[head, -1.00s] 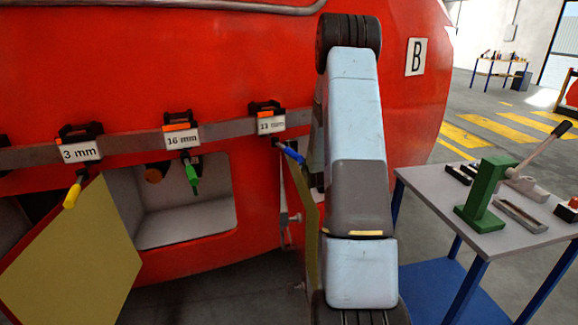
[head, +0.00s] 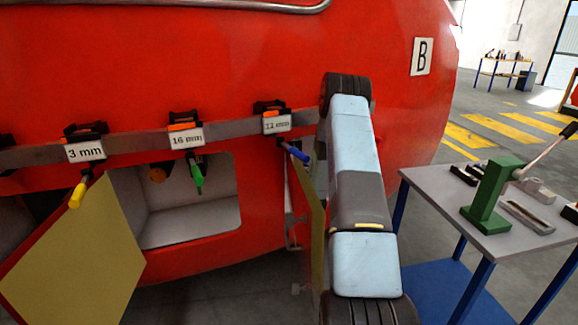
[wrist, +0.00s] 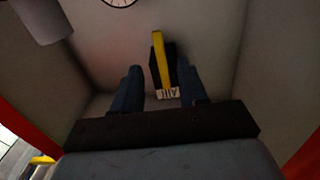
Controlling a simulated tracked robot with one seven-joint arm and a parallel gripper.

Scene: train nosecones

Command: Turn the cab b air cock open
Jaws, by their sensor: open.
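In the wrist view, a yellow lever (wrist: 158,52), apparently the air cock's handle, stands lengthwise in the picture in front of a dark body. A small white label with dark marks (wrist: 168,93) is at its lower end. My gripper (wrist: 160,72) is open, with one dark blue finger on each side of the lever. I see gaps between the lever and both fingers; the depth between them is hard to tell. In the head view my arm covers the gripper and the cock. A "B" sign (head: 421,57) is on the red nosecone (head: 230,60).
The wrist is inside a grey-walled recess (wrist: 255,60) with a gauge (wrist: 119,2) and a grey cylinder (wrist: 40,18). An open yellow hatch door (head: 309,205) stands beside my arm. Tools hang on a rail (head: 225,127). A workbench (head: 500,225) stands to the right.

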